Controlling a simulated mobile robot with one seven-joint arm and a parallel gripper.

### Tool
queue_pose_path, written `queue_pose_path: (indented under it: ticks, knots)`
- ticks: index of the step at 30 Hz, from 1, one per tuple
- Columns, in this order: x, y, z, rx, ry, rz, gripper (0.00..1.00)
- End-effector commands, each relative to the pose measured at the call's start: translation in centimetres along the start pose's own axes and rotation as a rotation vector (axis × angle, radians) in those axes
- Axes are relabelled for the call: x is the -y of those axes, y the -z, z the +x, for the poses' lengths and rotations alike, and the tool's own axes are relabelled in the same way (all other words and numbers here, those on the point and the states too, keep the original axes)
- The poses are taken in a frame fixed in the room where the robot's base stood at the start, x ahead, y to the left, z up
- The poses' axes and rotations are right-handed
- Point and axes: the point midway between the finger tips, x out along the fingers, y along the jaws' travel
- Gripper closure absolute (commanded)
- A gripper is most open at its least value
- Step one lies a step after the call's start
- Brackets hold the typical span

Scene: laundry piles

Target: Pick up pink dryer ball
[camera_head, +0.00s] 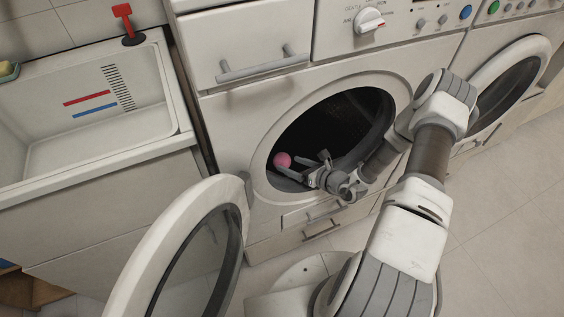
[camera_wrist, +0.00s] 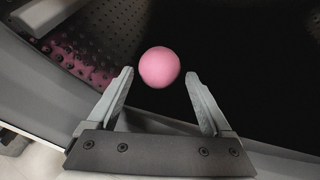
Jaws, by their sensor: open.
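The pink dryer ball (camera_head: 282,160) lies inside the dark drum of the front-loading machine, near the left of its round opening. It also shows in the wrist view (camera_wrist: 160,67), just beyond and between my fingertips. My gripper (camera_head: 303,164) reaches in through the opening from the right. In the wrist view my gripper (camera_wrist: 160,88) has its two fingers spread wide, with nothing between them. The ball appears apart from both fingers. A pink tint shows on the perforated drum wall beside the ball.
The machine's round door (camera_head: 190,252) hangs open at the left front. A white sink (camera_head: 95,152) stands at left. The tiled floor (camera_head: 510,235) at right is clear.

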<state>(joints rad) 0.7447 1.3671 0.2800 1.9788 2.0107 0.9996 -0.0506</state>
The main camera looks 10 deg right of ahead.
Motion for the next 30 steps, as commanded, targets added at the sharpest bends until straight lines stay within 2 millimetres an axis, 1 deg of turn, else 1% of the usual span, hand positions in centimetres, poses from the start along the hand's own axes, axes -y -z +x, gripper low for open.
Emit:
queue_pose_path:
  ticks: [6, 9, 11, 16, 17, 18, 20, 24, 26, 27, 28, 30]
  knots:
    - [0.0, 0.3, 3.3, 0.000, -0.002, -0.001, 0.16]
    - [0.0, 0.2, 4.4, 0.001, -0.001, 0.000, 0.16]
    - [-0.1, 0.1, 4.7, 0.000, -0.001, 0.000, 0.16]
    - [-0.1, 0.0, 4.7, 0.000, -0.001, 0.001, 0.16]
    - [-0.1, 0.0, 4.7, 0.000, -0.001, 0.001, 0.19]
    - [-0.1, 0.0, 4.6, 0.000, -0.001, 0.001, 0.26]
    - [-0.1, 0.0, 4.6, 0.000, 0.000, 0.001, 0.37]
    - [0.0, 0.0, 4.6, 0.000, 0.000, 0.001, 0.62]
    - [0.0, 0.0, 4.6, 0.000, 0.000, 0.001, 0.73]
    - [0.0, 0.0, 4.6, 0.000, 0.000, 0.001, 0.80]
    - [0.0, 0.0, 4.6, 0.000, 0.000, 0.001, 0.85]
    - [0.0, 0.0, 4.6, 0.000, 0.000, 0.001, 0.85]
